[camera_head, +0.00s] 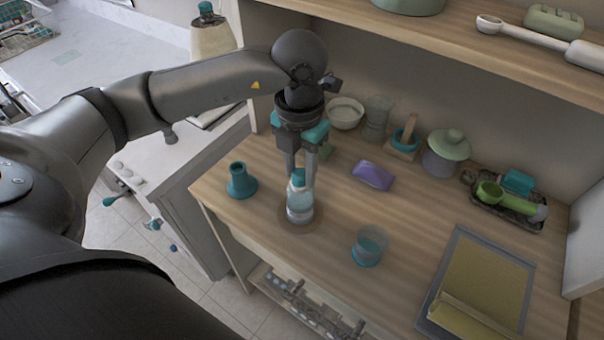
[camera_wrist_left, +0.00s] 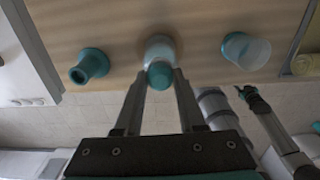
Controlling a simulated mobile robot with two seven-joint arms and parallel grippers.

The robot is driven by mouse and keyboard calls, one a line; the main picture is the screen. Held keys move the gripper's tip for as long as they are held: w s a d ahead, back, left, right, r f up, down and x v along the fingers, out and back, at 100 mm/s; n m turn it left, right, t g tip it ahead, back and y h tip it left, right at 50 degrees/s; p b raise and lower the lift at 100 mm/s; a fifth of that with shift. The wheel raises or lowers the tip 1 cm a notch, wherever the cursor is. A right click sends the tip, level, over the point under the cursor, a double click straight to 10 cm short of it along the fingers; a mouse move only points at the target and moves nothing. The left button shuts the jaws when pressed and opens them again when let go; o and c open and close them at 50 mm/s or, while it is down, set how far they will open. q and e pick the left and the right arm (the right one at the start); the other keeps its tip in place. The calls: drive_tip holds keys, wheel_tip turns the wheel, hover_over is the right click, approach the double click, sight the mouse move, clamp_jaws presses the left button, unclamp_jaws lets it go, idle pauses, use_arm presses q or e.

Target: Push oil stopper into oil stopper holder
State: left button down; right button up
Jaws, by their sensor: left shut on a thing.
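My left gripper (camera_head: 299,176) points down and is shut on the teal oil stopper (camera_head: 297,180), at the top of a clear, pale bottle-like vessel (camera_head: 300,208). The vessel stands upright on a round brown spot on the wooden counter. In the left wrist view the stopper (camera_wrist_left: 160,75) shows between the fingertips, with the vessel (camera_wrist_left: 159,47) right behind it. I cannot tell how deep the stopper sits. A teal flared piece (camera_head: 240,181) stands upright to the left; which piece is the holder is unclear.
A teal-based cup (camera_head: 369,246) stands to the right of the vessel. A purple block (camera_head: 373,175) lies behind it. A tray with a yellow board (camera_head: 480,285) lies at the right. Bowls and jars line the back wall under a shelf (camera_head: 470,50). The counter's front edge is close.

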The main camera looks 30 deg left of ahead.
sight(299, 172)
use_arm(q)
drive_tip(key=shift+r+p, duration=0.35)
drive_tip(key=shift+r, duration=0.15)
idle(0.7)
drive_tip(key=shift+r+p, duration=1.8)
drive_tip(key=shift+r, duration=0.65)
drive_tip(key=shift+a, duration=0.1)
drive_tip(key=shift+a+f+b, duration=0.1)
drive_tip(key=shift+a+b, duration=0.35)
drive_tip(key=shift+a, duration=0.15)
drive_tip(key=shift+a+b, duration=2.45)
drive_tip(key=shift+a, duration=4.55)
drive_tip(key=shift+s+d+f+b, duration=0.1)
drive_tip(key=shift+s+f+b, duration=0.1)
drive_tip(key=shift+f+b, duration=1.45)
drive_tip(key=shift+s+d+f+b, duration=0.1)
drive_tip(key=shift+s+f+b, duration=0.1)
drive_tip(key=shift+f+b, duration=1.4)
drive_tip(key=shift+f+p, duration=0.4)
drive_tip(key=shift+f, duration=0.05)
drive_tip(key=shift+f, duration=0.3)
